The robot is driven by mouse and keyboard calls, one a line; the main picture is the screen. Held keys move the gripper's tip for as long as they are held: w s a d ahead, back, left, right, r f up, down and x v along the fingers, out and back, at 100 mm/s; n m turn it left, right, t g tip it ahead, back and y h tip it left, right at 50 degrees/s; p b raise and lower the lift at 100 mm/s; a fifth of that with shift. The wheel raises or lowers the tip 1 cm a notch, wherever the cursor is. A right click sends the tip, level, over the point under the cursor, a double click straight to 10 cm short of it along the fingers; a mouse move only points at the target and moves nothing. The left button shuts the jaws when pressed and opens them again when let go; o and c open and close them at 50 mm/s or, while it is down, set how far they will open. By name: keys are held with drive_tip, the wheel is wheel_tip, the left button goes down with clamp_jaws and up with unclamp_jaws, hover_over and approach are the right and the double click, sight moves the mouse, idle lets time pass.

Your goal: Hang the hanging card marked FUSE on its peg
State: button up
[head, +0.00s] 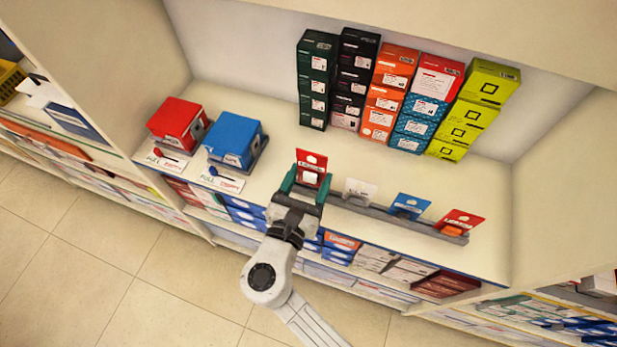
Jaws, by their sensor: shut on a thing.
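My gripper (307,182) is over the shelf's front part, shut on a red card (312,160) with a white label. The card stands up between the two fingertips; its lower part is hidden by my gripper. A low grey rail (384,212) runs to the right from beside my gripper. A white card (359,190), a blue card (410,205) and another red card (461,219) stand along it. The print on the cards is too small to read, so I cannot tell which is marked FUSE. I cannot make out a free peg.
Stacks of dark, orange, teal and yellow-green boxes (398,95) stand at the back of the shelf. A red box (178,123) and a blue box (234,140) are at the left. Side panels bound the bay. Bare shelf (262,100) lies between the boxes.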

drive_tip(key=r+p+v, duration=0.2)
drive_tip(key=p+v, duration=0.2)
drive_tip(key=v, duration=0.6)
drive_tip(key=shift+p, duration=0.35)
drive_tip(key=shift+r, duration=0.1)
idle(0.8)
